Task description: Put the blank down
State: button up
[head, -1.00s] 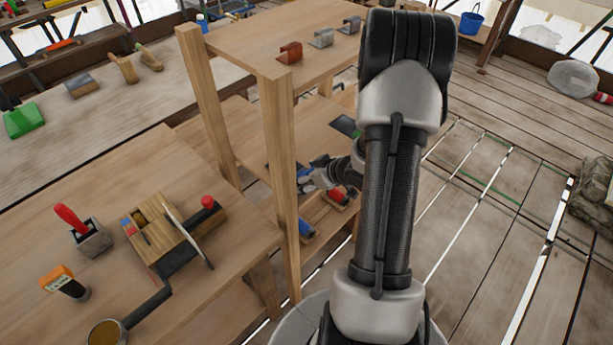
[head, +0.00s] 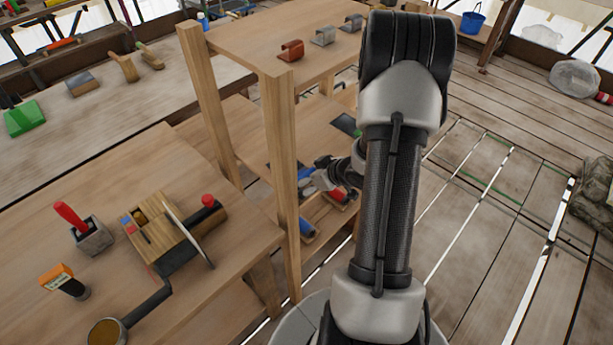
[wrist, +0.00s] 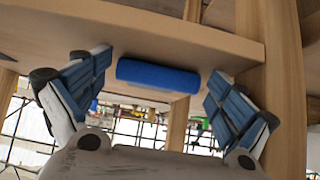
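In the wrist view, my gripper (wrist: 160,66) has its two blue-padded fingers spread wide apart. A blue cylinder (wrist: 158,76) shows between the fingertips, with a gap at each end. It lies against the edge of a wooden shelf board (wrist: 185,38). I cannot tell if this cylinder is the blank. In the head view, my gripper (head: 322,180) is low in the wooden rack, by the lower shelf, partly hidden behind my arm. Near it are a red cylinder (head: 338,194) and a blue cylinder (head: 307,227) in a wooden tray (head: 322,218).
The left bench (head: 90,185) holds a wooden device with a crank (head: 165,235).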

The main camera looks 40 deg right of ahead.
jog(key=shift+s+r, duration=0.15)
jog(key=shift+r, duration=0.1)
jog(key=p+v, duration=0.6)
jog(key=v, duration=0.6)
jog(key=shift+r, duration=0.35)
